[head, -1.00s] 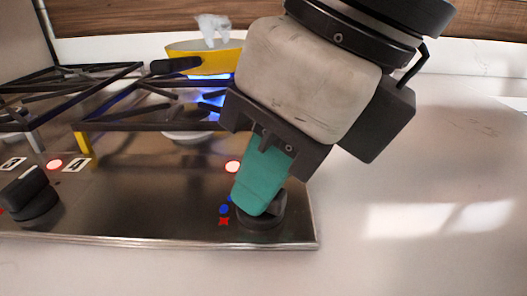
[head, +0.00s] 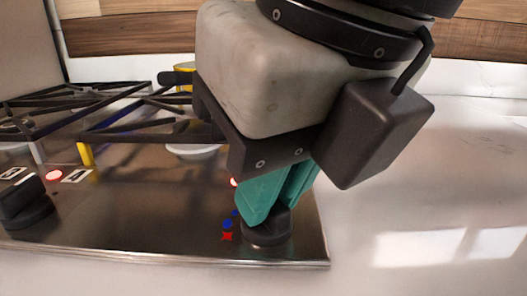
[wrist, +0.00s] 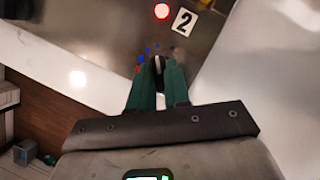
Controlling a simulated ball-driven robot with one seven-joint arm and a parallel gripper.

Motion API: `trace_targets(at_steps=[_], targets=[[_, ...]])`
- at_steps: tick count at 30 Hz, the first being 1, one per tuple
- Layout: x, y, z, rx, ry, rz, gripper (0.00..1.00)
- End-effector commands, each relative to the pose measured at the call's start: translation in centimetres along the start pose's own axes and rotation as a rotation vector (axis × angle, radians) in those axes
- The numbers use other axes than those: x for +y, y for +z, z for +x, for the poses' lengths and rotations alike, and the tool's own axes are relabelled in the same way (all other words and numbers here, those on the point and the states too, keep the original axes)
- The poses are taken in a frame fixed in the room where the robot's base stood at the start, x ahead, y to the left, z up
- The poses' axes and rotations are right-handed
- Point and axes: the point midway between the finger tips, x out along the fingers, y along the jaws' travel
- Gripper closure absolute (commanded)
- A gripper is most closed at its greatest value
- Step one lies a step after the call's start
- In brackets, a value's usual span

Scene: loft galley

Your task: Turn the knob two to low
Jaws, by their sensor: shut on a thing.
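Knob two (head: 265,234) is a black knob at the right front corner of the steel stove top. The wrist view shows the knob (wrist: 158,64) between my fingers, near a white label marked 2 (wrist: 183,21) and a lit red light (wrist: 162,11). My gripper (head: 270,212) has teal fingers and points down at the knob. In the wrist view my gripper (wrist: 157,68) is shut on the knob's grip. Small blue dots (head: 228,224) and a red mark (head: 227,237) are beside the knob. My gripper hides the label in the head view.
Another black knob (head: 24,204) is at the left front, with a lit red light (head: 54,175) near it. A yellow pan (head: 183,76) at the back is mostly hidden by my gripper. Black grates (head: 100,112) cover the burners. The white counter (head: 420,200) at right is clear.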

Motion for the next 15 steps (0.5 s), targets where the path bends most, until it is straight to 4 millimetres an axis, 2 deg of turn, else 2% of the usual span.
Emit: trace_targets(at_steps=[7,8,15], targets=[[-0.03,-0.03,0.00,0.002,-0.001,0.000,1.00],[-0.03,-0.03,0.00,0.002,-0.001,0.000,0.82],[-0.02,-0.02,0.00,0.001,0.000,-0.001,0.59]])
